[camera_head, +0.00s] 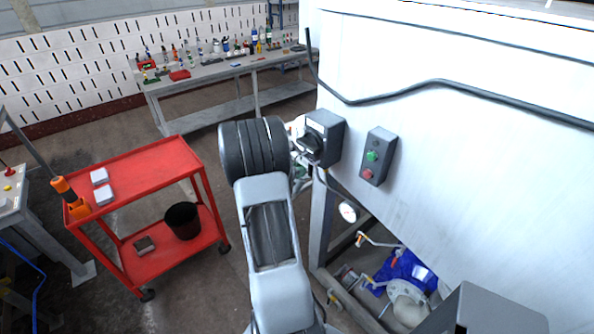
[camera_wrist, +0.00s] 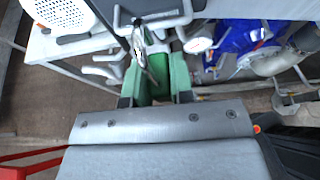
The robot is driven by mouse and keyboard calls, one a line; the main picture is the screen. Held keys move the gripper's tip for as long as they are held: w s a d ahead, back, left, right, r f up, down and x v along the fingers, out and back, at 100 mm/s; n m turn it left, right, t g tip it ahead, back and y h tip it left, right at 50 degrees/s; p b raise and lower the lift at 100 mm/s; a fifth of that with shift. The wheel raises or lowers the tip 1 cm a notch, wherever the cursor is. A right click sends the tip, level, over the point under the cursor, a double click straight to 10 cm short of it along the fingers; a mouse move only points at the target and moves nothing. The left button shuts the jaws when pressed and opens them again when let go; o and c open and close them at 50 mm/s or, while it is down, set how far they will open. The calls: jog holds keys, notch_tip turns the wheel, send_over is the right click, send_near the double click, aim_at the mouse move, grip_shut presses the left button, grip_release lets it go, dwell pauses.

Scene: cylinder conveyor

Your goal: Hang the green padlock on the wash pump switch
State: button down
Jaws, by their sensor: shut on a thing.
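The green padlock (camera_wrist: 179,72) is between the fingers of my gripper (camera_wrist: 154,95) in the wrist view, with its metal shackle pointing up the picture. My gripper is shut on its body. The shackle is close to the lower edge of the dark grey switch box (camera_wrist: 170,16); I cannot tell whether it passes through anything there. In the head view, the switch box (camera_head: 332,130) with its black handle is fixed to the white tank. My arm hides most of the gripper there, and a little green shows just below the switch.
A grey box with green and red buttons (camera_head: 378,156) is mounted right of the switch. A pressure gauge (camera_head: 348,212) and a blue pump (camera_head: 405,272) are below. A red cart (camera_head: 140,170) stands left, and a workbench (camera_head: 215,73) with tools is behind.

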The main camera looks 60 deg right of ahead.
aim_at(313, 162)
jog(key=shift+d, duration=0.15)
jog(key=d, duration=0.1)
jog(key=s+d, duration=0.1)
jog(key=d, duration=0.1)
jog(key=shift+r+b, duration=0.1)
jog(key=shift+b, duration=0.25)
dwell(0.4)
jog(key=shift+s+d+r, duration=0.15)
jog(key=shift+d+r, duration=0.1)
jog(key=shift+r, duration=0.2)
dwell(0.9)
jog(key=shift+a+f, duration=0.2)
jog(key=shift+a, duration=0.1)
dwell(0.4)
jog(key=shift+w+a+f, duration=0.1)
jog(key=shift+w+a, duration=0.2)
jog(key=shift+a, duration=0.4)
jog(key=shift+w+a+f, duration=0.1)
jog(key=shift+w+a, duration=0.2)
jog(key=shift+a, duration=0.4)
jog(key=shift+w+a, duration=0.3)
jog(key=shift+a, duration=0.65)
jog(key=shift+w+a, duration=0.3)
jog(key=shift+a, duration=0.6)
jog(key=shift+w+a, duration=0.15)
jog(key=shift+a, duration=0.05)
